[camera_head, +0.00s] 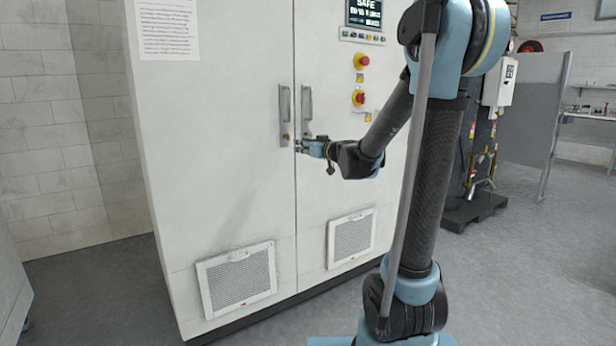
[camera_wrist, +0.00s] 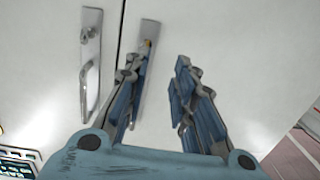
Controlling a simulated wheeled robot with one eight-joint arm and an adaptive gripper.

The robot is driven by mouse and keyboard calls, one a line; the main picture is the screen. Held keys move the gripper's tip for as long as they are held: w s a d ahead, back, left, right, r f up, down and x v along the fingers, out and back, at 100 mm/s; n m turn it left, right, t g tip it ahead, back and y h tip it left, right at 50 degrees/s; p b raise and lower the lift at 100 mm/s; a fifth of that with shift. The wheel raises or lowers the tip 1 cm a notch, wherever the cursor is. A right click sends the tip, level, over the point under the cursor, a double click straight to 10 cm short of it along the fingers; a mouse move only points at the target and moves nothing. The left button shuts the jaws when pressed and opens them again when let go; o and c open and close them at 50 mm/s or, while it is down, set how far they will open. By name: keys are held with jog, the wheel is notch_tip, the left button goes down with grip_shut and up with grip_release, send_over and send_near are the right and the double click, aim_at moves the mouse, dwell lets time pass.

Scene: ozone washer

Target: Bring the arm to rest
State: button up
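My gripper (camera_head: 301,147) is in front of the tall white cabinet (camera_head: 215,130), close to the lower ends of the two door handles. In the wrist view my gripper (camera_wrist: 158,62) has its blue-grey fingers spread apart, with nothing between them but the white door behind. One finger overlaps the left door's metal handle (camera_head: 285,115), which has a brass lock; I cannot tell whether they touch. That handle also shows in the wrist view (camera_wrist: 150,32). The right door's handle (camera_head: 306,104) is clear of the fingers in the wrist view (camera_wrist: 91,50). My arm is bent and reaches toward the doors.
Both cabinet doors look closed. Red emergency buttons (camera_head: 361,61) and a lit display (camera_head: 364,13) sit on the right door. Vent grilles (camera_head: 237,279) are low on the doors. A grey partition (camera_head: 527,105) stands at the right. Open floor (camera_head: 540,260) lies at the right.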

jog(key=s+d+f+g+h, duration=0.1)
jog(key=s+d+f+g, duration=0.1)
jog(key=s+f, duration=0.35)
jog(key=s+d+f+m+g+h, duration=0.1)
jog(key=s+d+f+g, duration=0.15)
jog(key=s, duration=0.65)
jog(key=s+d+f+g+h, duration=0.1)
jog(key=s+f+g, duration=0.1)
jog(key=s+f, duration=0.35)
jog(key=s+d+f+m+g+h, duration=0.2)
jog(key=s+d+f+m+h, duration=0.1)
jog(key=s+d+f, duration=0.3)
jog(key=s+d+f+m+g+h, duration=0.3)
jog(key=s+d+f, duration=0.3)
jog(key=s+d, duration=0.4)
jog(key=s+h, duration=0.1)
jog(key=s, duration=0.4)
jog(key=shift+s, duration=0.2)
